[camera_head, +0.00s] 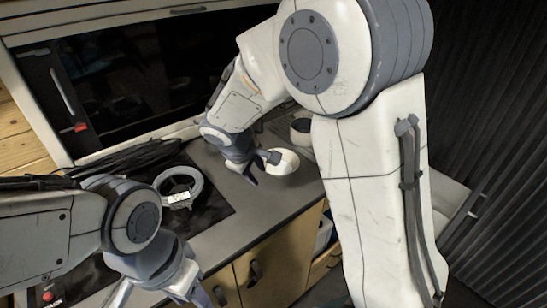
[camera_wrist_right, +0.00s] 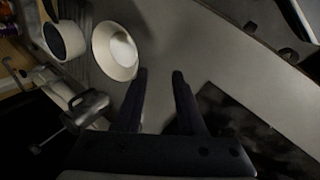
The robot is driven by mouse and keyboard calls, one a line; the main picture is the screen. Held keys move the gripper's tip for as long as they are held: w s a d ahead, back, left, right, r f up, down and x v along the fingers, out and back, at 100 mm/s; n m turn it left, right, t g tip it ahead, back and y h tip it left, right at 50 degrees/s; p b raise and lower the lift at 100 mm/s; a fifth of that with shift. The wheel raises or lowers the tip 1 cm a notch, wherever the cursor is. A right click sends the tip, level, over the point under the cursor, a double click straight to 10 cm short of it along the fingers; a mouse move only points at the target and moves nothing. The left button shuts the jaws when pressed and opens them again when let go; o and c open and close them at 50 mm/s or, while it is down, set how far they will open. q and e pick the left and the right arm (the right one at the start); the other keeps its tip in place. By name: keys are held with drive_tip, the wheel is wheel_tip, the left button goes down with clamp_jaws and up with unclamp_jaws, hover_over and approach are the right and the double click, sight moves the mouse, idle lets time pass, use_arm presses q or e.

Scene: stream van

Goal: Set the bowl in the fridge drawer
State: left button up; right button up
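A cream bowl (camera_head: 284,162) sits on the grey counter in the head view, beside the fingers of my right gripper (camera_head: 262,167). In the right wrist view the bowl (camera_wrist_right: 115,50) lies just beyond and left of the fingertips, not between them. There my right gripper (camera_wrist_right: 159,74) is open, with only counter surface between its fingers. My left gripper (camera_head: 168,290) is low at the bottom left of the head view; its tips are cut off or unclear. I cannot identify the fridge drawer for certain; my right arm hides much of the right side.
A dark-and-white mug (camera_wrist_right: 64,40) stands close to the bowl. Wooden cabinet fronts (camera_head: 275,262) with dark handles are below the counter. A dark window (camera_head: 125,75) is behind.

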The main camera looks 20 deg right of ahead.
approach(271, 173)
drive_tip(key=f, duration=0.1)
drive_tip(key=shift+t+h, duration=0.3)
drive_tip(key=shift+h, duration=0.1)
drive_tip(key=x, duration=0.4)
drive_tip(key=shift+w+d+f, duration=0.1)
drive_tip(key=shift+w+f, duration=0.1)
drive_tip(key=shift+f, duration=0.05)
drive_tip(key=p+x, duration=0.1)
drive_tip(key=x, duration=0.4)
drive_tip(key=shift+w+f, duration=0.15)
drive_tip(key=shift+f, duration=0.2)
clamp_jaws()
